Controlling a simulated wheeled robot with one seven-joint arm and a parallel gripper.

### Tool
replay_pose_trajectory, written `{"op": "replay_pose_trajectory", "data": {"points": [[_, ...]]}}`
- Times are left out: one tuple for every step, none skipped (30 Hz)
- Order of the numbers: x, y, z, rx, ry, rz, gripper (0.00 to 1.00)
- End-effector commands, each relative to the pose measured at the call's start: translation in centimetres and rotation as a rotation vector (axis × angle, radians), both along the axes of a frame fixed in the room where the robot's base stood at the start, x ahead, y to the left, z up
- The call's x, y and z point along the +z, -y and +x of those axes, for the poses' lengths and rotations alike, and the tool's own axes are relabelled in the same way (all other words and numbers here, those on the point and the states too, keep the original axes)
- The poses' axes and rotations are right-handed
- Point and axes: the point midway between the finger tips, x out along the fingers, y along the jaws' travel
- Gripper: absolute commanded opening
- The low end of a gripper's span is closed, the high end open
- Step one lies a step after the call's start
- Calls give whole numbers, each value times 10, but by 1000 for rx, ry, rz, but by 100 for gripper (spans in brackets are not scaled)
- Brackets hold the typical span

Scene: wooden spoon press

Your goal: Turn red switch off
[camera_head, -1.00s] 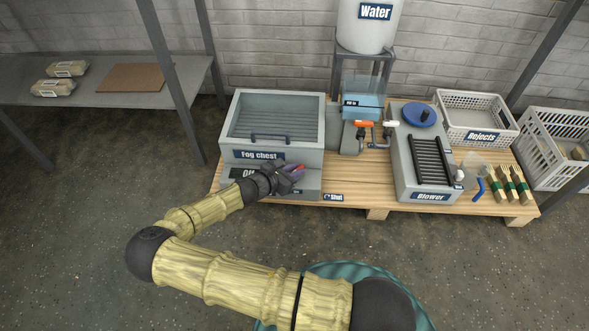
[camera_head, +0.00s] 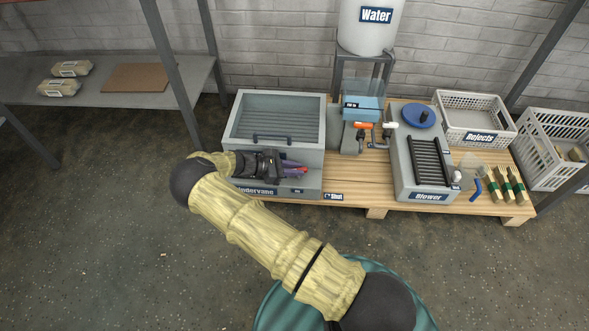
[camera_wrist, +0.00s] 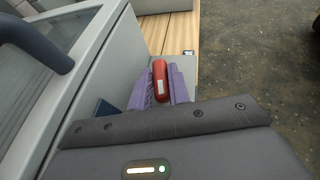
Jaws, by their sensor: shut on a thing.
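The red switch (camera_wrist: 160,82) shows in the wrist view as a rounded red lever with a pale patch, between two purple fingers. My gripper (camera_wrist: 160,88) is shut on it, with a finger on each side. In the head view my gripper (camera_head: 298,170) is at the front ledge of the grey chest (camera_head: 312,128), below its handle. The switch is mostly hidden there by the fingers. The switch's base and its on or off marking cannot be made out.
The chest's dark handle (camera_wrist: 38,42) is close on the left in the wrist view. A small "Shut" label (camera_head: 334,197) lies on the wooden pallet (camera_head: 350,181). The blower (camera_head: 428,196) and orange-handled valve (camera_head: 363,125) stand to the right.

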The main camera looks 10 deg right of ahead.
Motion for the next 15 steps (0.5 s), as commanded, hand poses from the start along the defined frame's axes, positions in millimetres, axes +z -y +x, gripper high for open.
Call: {"op": "replay_pose_trajectory", "data": {"points": [[-1,0,0,-12,0,2,0],[-1,0,0,-17,1,2,0],[-1,0,0,-22,1,2,0],[-1,0,0,-24,1,2,0],[-1,0,0,-26,0,2,0],[-1,0,0,-28,-1,1,0],[-1,0,0,-28,-1,1,0],[-1,0,0,-29,-1,1,0],[-1,0,0,-28,-1,1,0],[-1,0,0,-28,-1,1,0],[-1,0,0,-28,-1,1,0],[-1,0,0,-28,-1,1,0],[-1,0,0,-28,-1,1,0],[-1,0,0,-28,-1,1,0],[-1,0,0,-27,0,1,20]]}}
